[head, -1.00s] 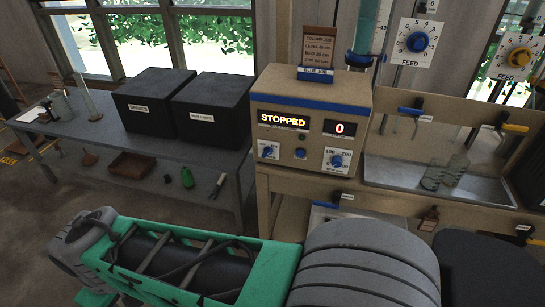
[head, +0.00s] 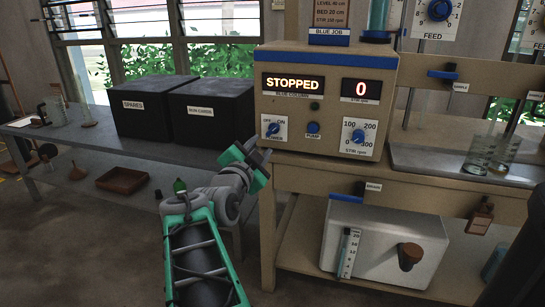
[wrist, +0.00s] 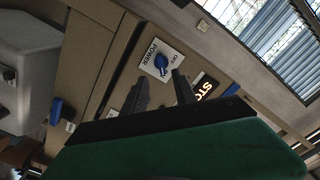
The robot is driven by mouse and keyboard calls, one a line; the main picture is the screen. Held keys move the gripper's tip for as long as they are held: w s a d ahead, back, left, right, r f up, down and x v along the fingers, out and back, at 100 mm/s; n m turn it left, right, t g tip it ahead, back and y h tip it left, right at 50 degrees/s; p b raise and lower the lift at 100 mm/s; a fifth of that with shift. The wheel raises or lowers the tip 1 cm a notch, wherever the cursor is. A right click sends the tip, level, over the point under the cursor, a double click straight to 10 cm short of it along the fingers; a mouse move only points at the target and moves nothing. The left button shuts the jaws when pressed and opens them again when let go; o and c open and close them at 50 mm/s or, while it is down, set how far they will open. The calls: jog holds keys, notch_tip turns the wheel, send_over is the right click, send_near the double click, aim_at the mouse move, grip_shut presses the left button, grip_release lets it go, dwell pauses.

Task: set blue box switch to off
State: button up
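The control box (head: 327,100) has a blue stripe, a STOPPED display and a 0 display. Its power switch (head: 273,129) is a blue knob on a white OFF/ON plate at the lower left of the front. I cannot tell for sure which mark it points to. In the wrist view the blue knob (wrist: 161,62) shows on the plate marked POWER. My gripper (head: 264,156) is just below and left of the switch. Its two dark fingers (wrist: 160,90) are apart and empty, with the knob a little ahead of the gap, apparently not touching.
A blue pump button (head: 313,128) and a stir knob (head: 358,137) sit to the right on the same panel. Two black boxes (head: 145,106) stand on the left table. Glass beakers (head: 503,153) stand in a tray at right. A white unit (head: 385,240) is on the lower shelf.

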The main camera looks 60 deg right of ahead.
aim_at(271, 132)
jog(key=d, duration=0.3)
jog(key=w+d+p, duration=0.1)
jog(key=d, duration=0.2)
jog(key=d+p, duration=0.1)
jog(key=d, duration=0.2)
jog(key=shift+w+d+r, duration=0.1)
jog(key=shift+w+r, duration=0.05)
jog(key=shift+r, duration=0.2)
jog(key=shift+f+b, duration=0.25)
jog(key=shift+b, duration=0.1)
jog(key=shift+w+d+b, duration=0.1)
jog(key=shift+d+b, duration=0.2)
jog(key=shift+d, duration=0.05)
jog(key=shift+c, duration=0.4)
grip_shut()
